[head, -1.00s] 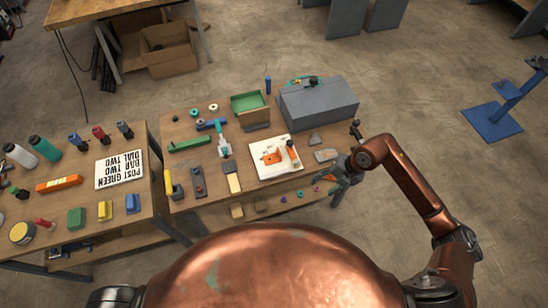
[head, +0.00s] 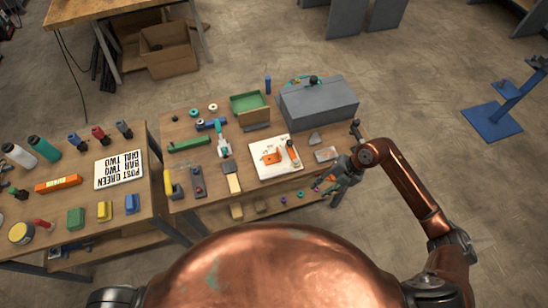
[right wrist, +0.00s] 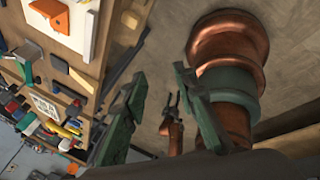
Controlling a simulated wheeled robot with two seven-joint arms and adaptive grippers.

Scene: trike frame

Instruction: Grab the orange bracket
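The orange bracket (head: 271,157) lies on a white board (head: 262,174) on the right-hand workbench. It also shows at the top left of the right wrist view (right wrist: 50,12). My right gripper (head: 335,194) is at the right front edge of that bench, to the right of the bracket and well apart from it. In the right wrist view its two fingers (right wrist: 160,105) stand apart with nothing between them. A small copper arm with dark fingers, likely my left one, shows far off in the right wrist view (right wrist: 173,103); its finger state is unclear.
A grey box (head: 320,104) and a green bin (head: 249,107) are behind. Several small parts sit on the lower shelf.

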